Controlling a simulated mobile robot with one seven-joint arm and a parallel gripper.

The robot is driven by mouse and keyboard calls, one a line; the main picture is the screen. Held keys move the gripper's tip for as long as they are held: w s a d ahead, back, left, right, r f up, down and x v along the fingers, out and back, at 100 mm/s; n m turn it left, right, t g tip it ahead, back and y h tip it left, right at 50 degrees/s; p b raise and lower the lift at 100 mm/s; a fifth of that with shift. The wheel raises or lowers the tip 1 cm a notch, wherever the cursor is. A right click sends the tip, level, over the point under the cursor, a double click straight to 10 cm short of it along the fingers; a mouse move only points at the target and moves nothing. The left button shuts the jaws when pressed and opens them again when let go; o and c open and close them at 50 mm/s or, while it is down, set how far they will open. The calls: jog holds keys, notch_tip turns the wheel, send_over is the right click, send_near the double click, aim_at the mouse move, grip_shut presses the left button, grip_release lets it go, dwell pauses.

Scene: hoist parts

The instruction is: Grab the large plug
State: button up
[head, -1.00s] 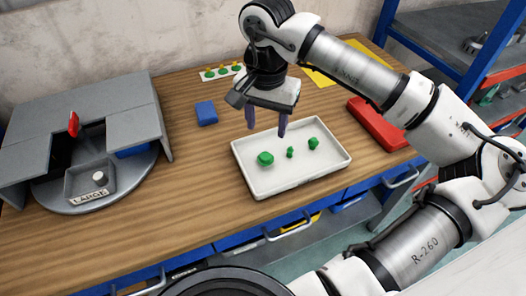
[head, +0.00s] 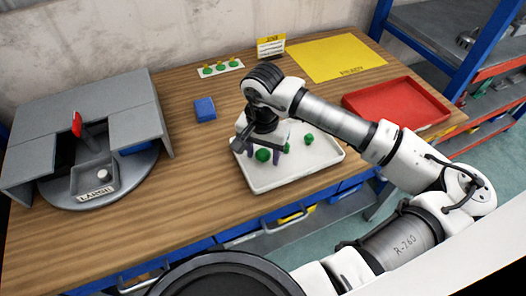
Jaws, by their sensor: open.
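Three green plugs lie in the white tray (head: 260,187). The large plug (head: 263,155) is at the left, the medium plug (head: 308,139) at the right. The small plug (head: 287,147) between them is partly hidden by a finger. My gripper (head: 267,154) is open and low over the left part of the tray, pointing down. Its purple fingers appear on either side of the large plug. I cannot tell whether they touch it.
A grey fixture (head: 90,115) with a tray marked LARGE (head: 97,193) stands at the left. A blue block (head: 205,109), a white strip with green pieces (head: 219,69), a yellow mat (head: 335,56) and a red tray (head: 397,103) lie behind and to the right. Wood left of the white tray is clear.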

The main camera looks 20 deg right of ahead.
jog(key=shift+c, duration=0.2)
jog(key=c, duration=0.8)
jog(key=shift+r, duration=0.15)
